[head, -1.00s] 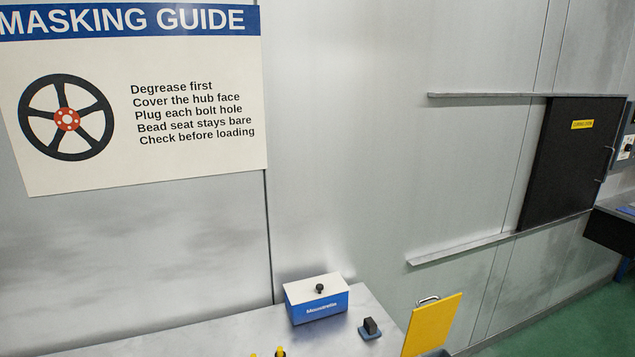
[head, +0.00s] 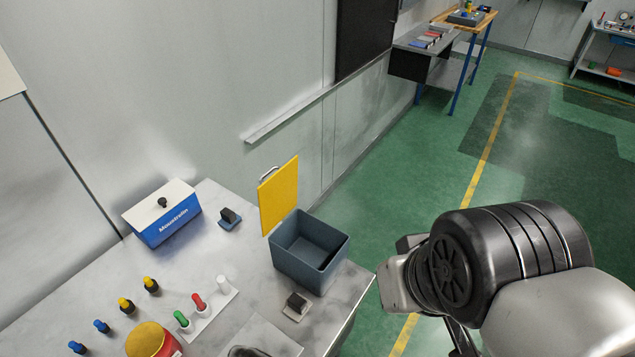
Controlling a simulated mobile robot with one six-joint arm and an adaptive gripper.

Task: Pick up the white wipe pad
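A small white pad with a dark block-shaped grip on top, which looks like the white wipe pad (head: 291,314), lies flat on the grey table near its front right edge, just in front of a grey-blue open bin. A similar pad with a blue base (head: 230,224) lies farther back, beside the blue box. My gripper (head: 398,275) is at the right, beyond the table edge and over the floor, apart from the white pad. My wrist hides much of it, so its finger opening is unclear. I see nothing held.
The open bin (head: 290,266) stands at the table's right edge, with a yellow panel (head: 279,195) upright behind it. A blue box with a white lid (head: 166,228), several coloured plugs and a yellow-topped red container (head: 150,340) stand left. Green floor right is open.

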